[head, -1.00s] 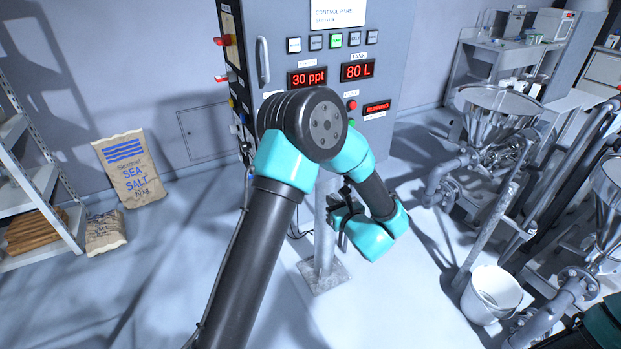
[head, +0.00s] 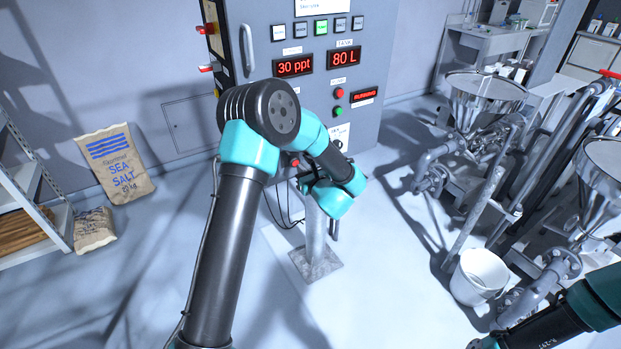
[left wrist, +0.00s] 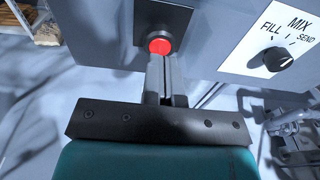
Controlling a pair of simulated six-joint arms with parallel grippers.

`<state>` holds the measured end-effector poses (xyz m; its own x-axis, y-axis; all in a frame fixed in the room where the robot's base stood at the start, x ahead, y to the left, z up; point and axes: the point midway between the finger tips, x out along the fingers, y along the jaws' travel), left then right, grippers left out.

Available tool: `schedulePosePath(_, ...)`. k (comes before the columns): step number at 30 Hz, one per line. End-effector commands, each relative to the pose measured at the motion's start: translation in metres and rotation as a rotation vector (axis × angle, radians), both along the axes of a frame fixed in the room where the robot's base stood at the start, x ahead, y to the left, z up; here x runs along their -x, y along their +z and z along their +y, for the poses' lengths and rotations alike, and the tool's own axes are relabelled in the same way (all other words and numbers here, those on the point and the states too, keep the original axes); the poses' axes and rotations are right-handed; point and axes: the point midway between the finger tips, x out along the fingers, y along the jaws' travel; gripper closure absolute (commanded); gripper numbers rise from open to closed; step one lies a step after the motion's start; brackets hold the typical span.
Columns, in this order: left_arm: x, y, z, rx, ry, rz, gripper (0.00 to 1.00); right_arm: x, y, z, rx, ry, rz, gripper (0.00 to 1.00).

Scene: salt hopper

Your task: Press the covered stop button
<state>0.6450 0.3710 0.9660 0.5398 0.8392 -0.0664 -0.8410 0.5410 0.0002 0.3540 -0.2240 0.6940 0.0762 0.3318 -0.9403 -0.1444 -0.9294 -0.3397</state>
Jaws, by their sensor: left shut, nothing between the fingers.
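The red stop button (left wrist: 159,46) sits in a round dark collar on a black plate in the left wrist view. No cover lies over its red face there. A small red spot of it shows beside my gripper in the head view (head: 294,162). My left gripper (left wrist: 164,62) is shut and empty, with its fingertips right at the button's lower edge. I cannot tell whether they touch it. In the head view, the left gripper (head: 303,178) is partly hidden by my own wrist, low at the cabinet front. My right gripper is out of view.
The grey control cabinet (head: 377,60) stands ahead, with lit displays and small red and green buttons. A FILL/MIX/SEND dial (left wrist: 276,59) is right of the stop button. A post (head: 316,235) stands below. Hoppers and a white bucket (head: 479,277) are to the right.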

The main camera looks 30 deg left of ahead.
Motion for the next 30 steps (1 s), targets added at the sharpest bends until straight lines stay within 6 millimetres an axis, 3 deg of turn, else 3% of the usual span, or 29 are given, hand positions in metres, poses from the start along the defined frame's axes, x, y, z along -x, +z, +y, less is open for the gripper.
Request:
schedulePosePath(6,-0.012,-0.002,0.019,0.001,0.001,-0.001,1.0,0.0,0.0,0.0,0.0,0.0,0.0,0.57)
schedulePosePath(18,-0.014,-0.002,0.022,0.001,0.0,0.001,1.0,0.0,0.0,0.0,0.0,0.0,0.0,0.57)
schedulePosePath(24,-0.024,-0.002,0.038,0.001,0.001,-0.001,1.0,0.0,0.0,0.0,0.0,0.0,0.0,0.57)
schedulePosePath(30,-0.024,-0.002,0.039,0.001,0.0,-0.001,1.0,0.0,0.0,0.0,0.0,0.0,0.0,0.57)
